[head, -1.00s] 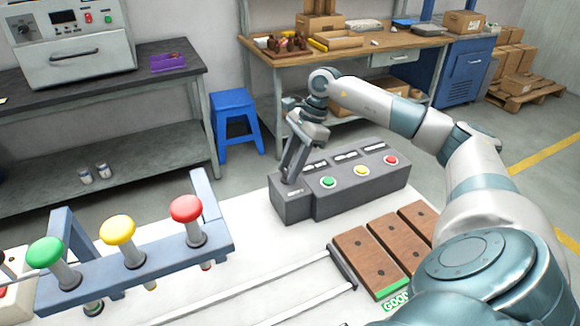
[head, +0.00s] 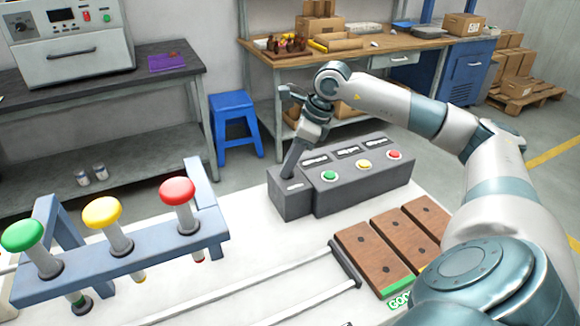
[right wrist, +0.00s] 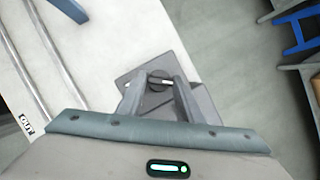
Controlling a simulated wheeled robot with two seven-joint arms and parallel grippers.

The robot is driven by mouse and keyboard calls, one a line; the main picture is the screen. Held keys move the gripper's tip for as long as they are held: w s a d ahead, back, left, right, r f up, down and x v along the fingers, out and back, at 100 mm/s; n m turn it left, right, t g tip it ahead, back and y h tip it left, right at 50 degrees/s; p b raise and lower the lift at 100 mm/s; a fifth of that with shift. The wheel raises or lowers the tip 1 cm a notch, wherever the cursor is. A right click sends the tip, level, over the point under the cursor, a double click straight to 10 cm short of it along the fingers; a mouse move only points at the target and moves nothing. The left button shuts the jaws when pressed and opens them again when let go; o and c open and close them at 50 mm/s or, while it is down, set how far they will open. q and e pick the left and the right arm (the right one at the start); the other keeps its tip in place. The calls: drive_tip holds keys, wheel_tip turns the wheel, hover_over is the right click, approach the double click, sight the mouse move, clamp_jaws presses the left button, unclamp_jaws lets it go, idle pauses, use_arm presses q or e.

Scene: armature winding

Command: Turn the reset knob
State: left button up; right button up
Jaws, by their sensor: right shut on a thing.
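The reset knob (right wrist: 157,84) is a dark round knob with a pale mark, on the low end block of the grey control box (head: 362,190). In the right wrist view it sits between the two fingers of my right gripper (right wrist: 158,80). In the head view my right gripper (head: 286,176) reaches down onto that block at the box's left end and hides the knob. The gripper is shut on the knob. Green (head: 329,176), yellow (head: 364,165) and red (head: 394,155) buttons line the box to the right. My left gripper is out of view.
A blue rack (head: 130,262) with green, yellow and red round-topped plungers stands at the front left. Brown plates (head: 372,262) lie in front of the box. Two pale rails (head: 240,296) cross the white table. A blue stool (head: 234,128) stands behind.

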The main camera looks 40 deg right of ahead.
drive_tip(key=m+h+b, duration=0.1)
drive_tip(key=m, duration=0.2)
drive_tip(key=shift+t, duration=0.3)
drive_tip(key=m+h+b, duration=0.1)
drive_tip(key=m, duration=0.1)
drive_tip(key=shift+a+m, duration=0.15)
drive_tip(key=shift+m, duration=0.15)
drive_tip(key=shift+a+m+h+b, duration=0.1)
drive_tip(key=shift+m+h+b, duration=0.3)
drive_tip(key=shift+m, duration=0.4)
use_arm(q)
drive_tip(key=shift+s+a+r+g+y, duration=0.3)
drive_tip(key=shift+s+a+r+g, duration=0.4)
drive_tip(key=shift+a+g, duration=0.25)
use_arm(e)
drive_tip(key=shift+m+h, duration=0.5)
drive_tip(key=shift+m, duration=0.9)
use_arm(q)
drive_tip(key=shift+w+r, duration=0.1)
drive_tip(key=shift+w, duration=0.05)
use_arm(e)
drive_tip(key=o, duration=1.1)
drive_tip(key=shift+s+r, duration=0.1)
drive_tip(key=shift+r, duration=0.05)
